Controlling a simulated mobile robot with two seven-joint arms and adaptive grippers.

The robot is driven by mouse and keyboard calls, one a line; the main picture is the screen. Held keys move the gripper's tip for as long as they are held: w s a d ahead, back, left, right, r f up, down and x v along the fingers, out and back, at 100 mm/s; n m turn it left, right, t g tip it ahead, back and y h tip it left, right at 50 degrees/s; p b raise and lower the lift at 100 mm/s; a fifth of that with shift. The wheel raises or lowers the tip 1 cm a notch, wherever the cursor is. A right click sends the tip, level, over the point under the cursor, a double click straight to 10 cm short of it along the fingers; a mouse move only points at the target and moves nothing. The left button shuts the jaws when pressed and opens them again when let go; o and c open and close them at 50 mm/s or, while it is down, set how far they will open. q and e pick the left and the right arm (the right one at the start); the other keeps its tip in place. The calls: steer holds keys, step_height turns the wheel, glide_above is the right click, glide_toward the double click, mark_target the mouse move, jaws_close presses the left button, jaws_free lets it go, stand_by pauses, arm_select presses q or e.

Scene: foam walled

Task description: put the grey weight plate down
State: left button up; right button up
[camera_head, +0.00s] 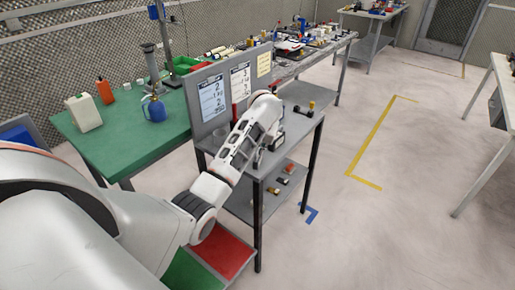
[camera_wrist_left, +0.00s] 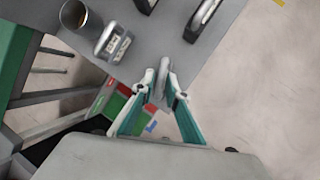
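A small grey disc, which looks like the grey weight plate (camera_wrist_left: 162,84), sits nearly edge-on between the two teal fingers of my left gripper (camera_wrist_left: 161,88) in the left wrist view. The fingers are closed on it. In that view it appears by the edge of the grey top of the metal stand (camera_wrist_left: 160,45); I cannot tell whether it touches the top. In the head view my left arm reaches over this stand (camera_head: 304,127), and its wrist hides most of the gripper and the plate. My right gripper is in neither view.
In the left wrist view, a cup (camera_wrist_left: 75,15), a labelled grey block (camera_wrist_left: 113,42) and dark objects (camera_wrist_left: 203,20) stand on the top. In the head view, an upright panel with signs (camera_head: 213,98) backs the stand.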

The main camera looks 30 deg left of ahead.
arm_select(q)
steer(key=shift+o, duration=0.2)
steer(key=v, duration=1.2)
steer(key=s+d+f+n+t+h, duration=0.1)
steer(key=s+d+f+n, duration=0.15)
steer(key=f+n, duration=0.45)
steer(key=s+d+f+n+t, duration=0.1)
steer(key=s+d+f+n, duration=0.2)
steer(key=f, duration=0.8)
steer(key=s+d+f+n+t+h, duration=0.1)
steer(key=s+f+n, duration=0.4)
steer(key=f, duration=0.3)
steer(key=s+d+f+n+t+h, duration=0.1)
steer(key=s+d+f+n, duration=0.1)
steer(key=s, duration=0.4)
steer(key=s+d+f+n+t+h, duration=0.1)
steer(key=s+d+f+n, duration=0.1)
steer(key=s+d+n, duration=0.2)
steer(key=s+d+f+n+t+h, duration=0.1)
steer(key=s+d+f+n, duration=0.1)
steer(key=s+n, duration=0.6)
steer(key=shift+s+d+t, duration=0.4)
steer(key=shift+s+d, duration=0.35)
steer(key=shift+d, duration=0.05)
steer(key=shift+f, duration=0.1)
